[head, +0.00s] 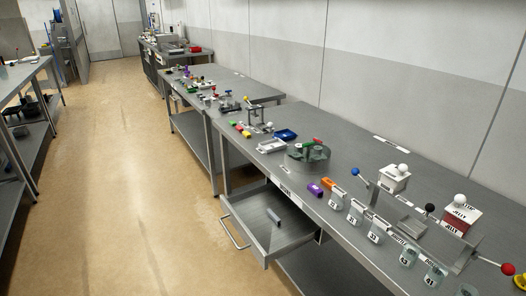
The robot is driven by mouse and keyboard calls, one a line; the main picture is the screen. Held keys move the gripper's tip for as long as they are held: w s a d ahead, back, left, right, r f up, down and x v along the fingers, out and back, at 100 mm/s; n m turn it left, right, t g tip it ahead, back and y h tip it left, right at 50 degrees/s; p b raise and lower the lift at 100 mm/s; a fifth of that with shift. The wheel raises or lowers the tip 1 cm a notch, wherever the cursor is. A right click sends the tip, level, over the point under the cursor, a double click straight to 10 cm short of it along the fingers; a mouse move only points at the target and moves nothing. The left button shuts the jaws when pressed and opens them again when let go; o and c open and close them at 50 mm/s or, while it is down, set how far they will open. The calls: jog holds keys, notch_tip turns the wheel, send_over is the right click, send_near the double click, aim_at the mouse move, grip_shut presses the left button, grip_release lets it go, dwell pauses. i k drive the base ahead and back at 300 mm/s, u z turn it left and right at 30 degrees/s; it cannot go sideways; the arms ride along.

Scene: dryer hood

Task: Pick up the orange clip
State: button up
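A small orange piece (327,183), which looks like the orange clip, is on the near metal bench (345,150), close to its front edge. It sits just to the right of a purple piece (315,189) and next to the first of a row of labelled clear containers (336,197). It is too small to tell its exact shape, or whether it rests on the bench or touches that container. My gripper is not in view.
An open drawer (250,238) with a grey item (273,217) sticks out below the bench front. A round clear-and-green device (308,155) stands left of the orange piece. White (394,179) and red (459,218) boxes stand to the right. The floor aisle (130,180) is clear.

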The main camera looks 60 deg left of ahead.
aim_at(327, 182)
jog(key=u, duration=1.7)
